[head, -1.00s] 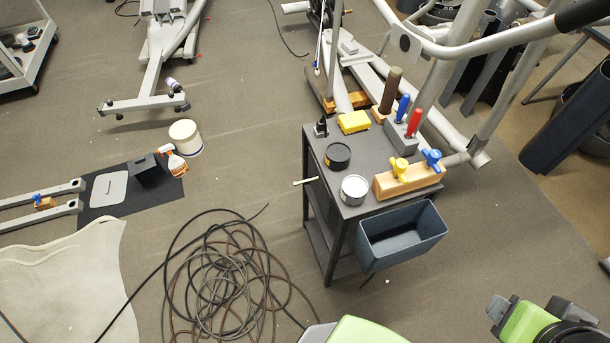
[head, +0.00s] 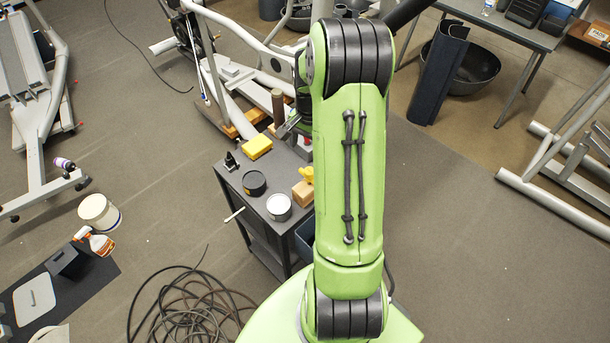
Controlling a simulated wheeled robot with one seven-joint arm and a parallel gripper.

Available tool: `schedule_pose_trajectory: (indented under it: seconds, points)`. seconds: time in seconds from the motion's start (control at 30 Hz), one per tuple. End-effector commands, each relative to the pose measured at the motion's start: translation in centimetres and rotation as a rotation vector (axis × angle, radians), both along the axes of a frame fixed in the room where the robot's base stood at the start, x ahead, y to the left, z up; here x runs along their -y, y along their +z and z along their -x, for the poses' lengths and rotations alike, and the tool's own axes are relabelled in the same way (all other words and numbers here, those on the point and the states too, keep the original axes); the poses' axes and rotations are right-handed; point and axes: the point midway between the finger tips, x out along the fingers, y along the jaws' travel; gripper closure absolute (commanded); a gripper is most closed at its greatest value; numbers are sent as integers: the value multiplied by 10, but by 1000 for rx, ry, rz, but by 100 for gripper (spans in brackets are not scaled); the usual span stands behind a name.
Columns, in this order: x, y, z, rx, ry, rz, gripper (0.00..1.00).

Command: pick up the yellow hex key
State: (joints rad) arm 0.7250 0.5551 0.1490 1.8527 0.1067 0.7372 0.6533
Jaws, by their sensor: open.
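The yellow hex key (head: 306,175) has a yellow handle and stands in a wooden block (head: 302,194) on the dark cart. Only its left part shows; my green arm covers the rest of the block and the blue-handled key beside it. My gripper (head: 287,127) shows in part at the left edge of my arm, above the cart's far side. It is open and apart from the yellow key, farther up in the picture. Most of the gripper is hidden behind my arm.
The cart (head: 240,190) also carries a yellow sponge (head: 257,147), a black tin (head: 254,183), a grey-white tin (head: 279,207) and a brown cylinder (head: 278,107). Exercise machine frames (head: 235,100) stand behind it. Coiled cable (head: 190,310) lies on the floor at the front left.

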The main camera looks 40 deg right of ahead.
Motion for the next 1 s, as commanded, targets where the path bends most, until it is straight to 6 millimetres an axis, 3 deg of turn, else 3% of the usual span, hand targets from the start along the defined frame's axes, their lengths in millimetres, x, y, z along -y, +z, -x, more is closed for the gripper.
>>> schedule_pose_trajectory:
  seconds: [0.03,0.2,0.37,0.6,0.87,1.0]
  points:
    - [-1,-16,1,-4,0,-4,0]
    - [-1,-53,0,-3,3,-2,0]
    - [-2,-71,0,-1,4,-2,0]
    - [-4,-112,0,-1,4,-2,0]
    - [-3,-115,0,1,5,1,2]
    - [-3,-115,0,1,5,1,23]
